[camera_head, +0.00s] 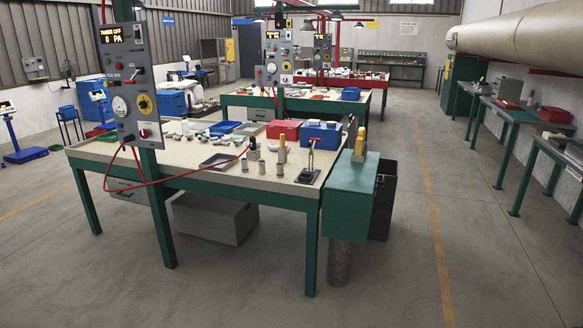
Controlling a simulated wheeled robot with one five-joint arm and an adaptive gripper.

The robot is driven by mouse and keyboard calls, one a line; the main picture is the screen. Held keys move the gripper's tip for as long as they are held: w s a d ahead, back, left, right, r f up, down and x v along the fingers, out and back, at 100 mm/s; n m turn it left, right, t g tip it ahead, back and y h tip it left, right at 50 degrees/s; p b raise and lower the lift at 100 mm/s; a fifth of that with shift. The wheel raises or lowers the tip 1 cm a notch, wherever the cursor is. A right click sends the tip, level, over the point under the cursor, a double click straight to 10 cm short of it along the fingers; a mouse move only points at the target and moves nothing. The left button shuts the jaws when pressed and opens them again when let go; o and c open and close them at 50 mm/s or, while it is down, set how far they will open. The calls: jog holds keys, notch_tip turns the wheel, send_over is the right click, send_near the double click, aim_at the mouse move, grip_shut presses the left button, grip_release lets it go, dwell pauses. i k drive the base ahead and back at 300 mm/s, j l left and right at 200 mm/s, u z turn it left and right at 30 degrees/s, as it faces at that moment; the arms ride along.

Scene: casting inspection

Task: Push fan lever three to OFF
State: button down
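No label reading fan lever three is legible in the head view, so I cannot tell which lever it is. A grey control panel (128,88) on a green post stands at the near left. Its lit display (111,37) reads like "OFF" and "0 PA". A small dark lever (133,75) shows on that panel; its setting is unclear. Two similar panels stand farther back, a middle one (278,60) and a far one (322,52); their controls are too small to read. My gripper is not in view.
The floor in front and the aisle by the yellow line (433,220) are clear.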

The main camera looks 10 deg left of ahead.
aim_at(132, 81)
jog(key=i+l+u, duration=0.15)
jog(key=i, duration=0.35)
jog(key=i+l+u, duration=0.2)
jog(key=i, duration=0.25)
jog(key=i+j+u, duration=0.15)
jog(key=u, duration=0.25)
jog(key=i+u, duration=0.95)
jog(key=u, duration=0.3)
jog(key=i+j+u, duration=0.1)
jog(key=i+u, duration=0.2)
jog(key=i, duration=0.5)
jog(key=i+u, duration=0.25)
jog(key=i, duration=0.6)
